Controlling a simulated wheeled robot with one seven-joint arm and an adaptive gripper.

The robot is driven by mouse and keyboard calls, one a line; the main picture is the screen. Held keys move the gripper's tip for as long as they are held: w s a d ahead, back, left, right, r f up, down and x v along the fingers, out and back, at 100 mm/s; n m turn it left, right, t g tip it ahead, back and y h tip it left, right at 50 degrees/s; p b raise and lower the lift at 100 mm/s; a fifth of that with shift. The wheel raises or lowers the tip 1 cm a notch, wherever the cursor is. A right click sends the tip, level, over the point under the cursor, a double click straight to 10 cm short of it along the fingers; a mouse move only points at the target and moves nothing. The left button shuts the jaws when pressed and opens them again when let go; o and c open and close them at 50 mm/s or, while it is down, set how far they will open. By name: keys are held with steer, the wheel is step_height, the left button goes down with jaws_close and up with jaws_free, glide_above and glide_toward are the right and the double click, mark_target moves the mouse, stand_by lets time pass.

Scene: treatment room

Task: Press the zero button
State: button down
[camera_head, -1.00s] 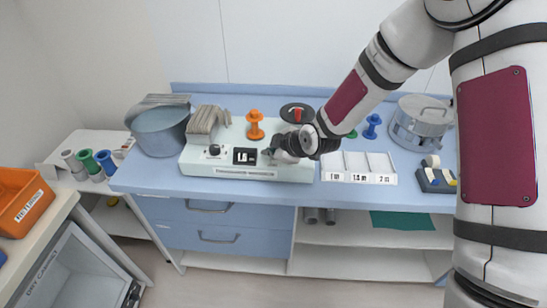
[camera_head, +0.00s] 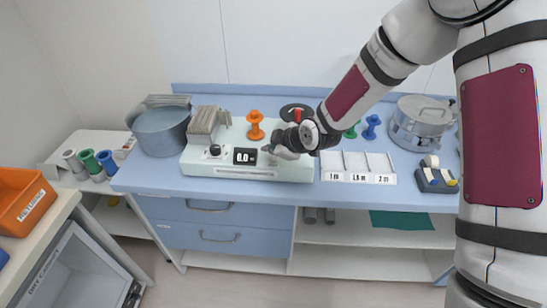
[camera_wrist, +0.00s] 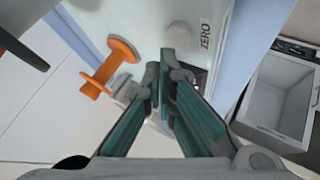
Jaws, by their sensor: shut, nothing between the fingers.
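The pale machine (camera_head: 245,173) stands on the blue worktop, and its dark display (camera_head: 245,156) reads 0.0. In the wrist view the round grey button (camera_wrist: 178,34) sits beside a printed ZERO label (camera_wrist: 205,34). My gripper (camera_head: 272,157) is over the right part of the machine's front and hides the button in the head view. In the wrist view my gripper (camera_wrist: 166,68) is shut and empty, its fingertips just short of the button in the picture. I cannot tell whether they touch it.
An orange spool (camera_head: 255,125) stands on the machine, near my gripper. A black knob (camera_head: 214,150) is left of the display. A compartment tray (camera_head: 357,180) lies to the right, a blue-grey pot (camera_head: 160,132) to the left, and a lidded metal pot (camera_head: 421,122) far right.

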mark_target(272, 159)
steer(key=shift+r+p, duration=0.8)
steer(key=shift+r, duration=1.65)
